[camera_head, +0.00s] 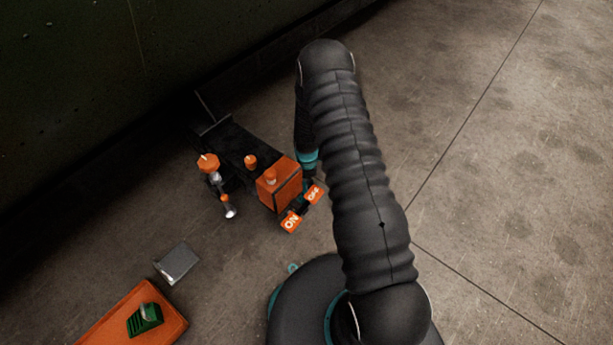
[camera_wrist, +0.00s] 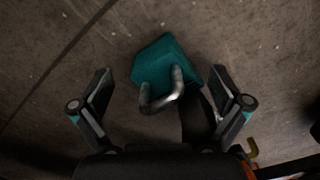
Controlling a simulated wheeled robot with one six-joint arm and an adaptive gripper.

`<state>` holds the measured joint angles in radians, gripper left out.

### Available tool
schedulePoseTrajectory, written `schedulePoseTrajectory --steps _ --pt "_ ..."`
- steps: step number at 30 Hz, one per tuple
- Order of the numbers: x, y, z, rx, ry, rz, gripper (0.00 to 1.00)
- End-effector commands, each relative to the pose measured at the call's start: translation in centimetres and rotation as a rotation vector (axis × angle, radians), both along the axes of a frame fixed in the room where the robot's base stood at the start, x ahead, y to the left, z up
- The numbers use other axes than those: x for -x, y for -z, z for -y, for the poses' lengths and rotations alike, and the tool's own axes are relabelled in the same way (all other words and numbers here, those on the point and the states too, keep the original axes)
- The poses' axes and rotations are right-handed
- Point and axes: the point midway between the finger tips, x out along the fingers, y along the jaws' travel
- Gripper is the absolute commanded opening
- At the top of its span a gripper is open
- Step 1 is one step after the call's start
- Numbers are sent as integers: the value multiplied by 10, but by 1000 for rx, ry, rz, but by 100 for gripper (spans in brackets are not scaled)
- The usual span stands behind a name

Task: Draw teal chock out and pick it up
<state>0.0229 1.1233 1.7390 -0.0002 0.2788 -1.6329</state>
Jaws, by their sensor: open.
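The teal chock (camera_wrist: 165,60) lies on the concrete floor in the wrist view, with a bent grey metal handle (camera_wrist: 165,95) on the side facing me. My gripper (camera_wrist: 162,78) is open, one finger on each side of the chock. The handle lies between the fingers, and I see no clear contact. A dark piece (camera_wrist: 196,118) lies right beside the chock's lower right side; I cannot tell whether they touch.
A dark jack-like unit with an orange box (camera_head: 280,184) and ON and OFF pedals (camera_head: 291,221) stands close to my arm. A dark fuselage wall (camera_head: 90,70) rises at upper left. An orange tray (camera_head: 170,320) holds a green block (camera_head: 145,320). Floor at right is clear.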

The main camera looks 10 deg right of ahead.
Motion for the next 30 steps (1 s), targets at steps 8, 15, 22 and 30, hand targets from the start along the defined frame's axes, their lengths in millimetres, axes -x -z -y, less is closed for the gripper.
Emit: schedulePoseTrajectory --steps 8,15,22,30 --pt "0 9 0 0 0 0 100" --pt "0 9 0 0 0 0 87" --pt "0 9 0 0 0 -1 30" --pt "1 10 0 0 0 -2 21"
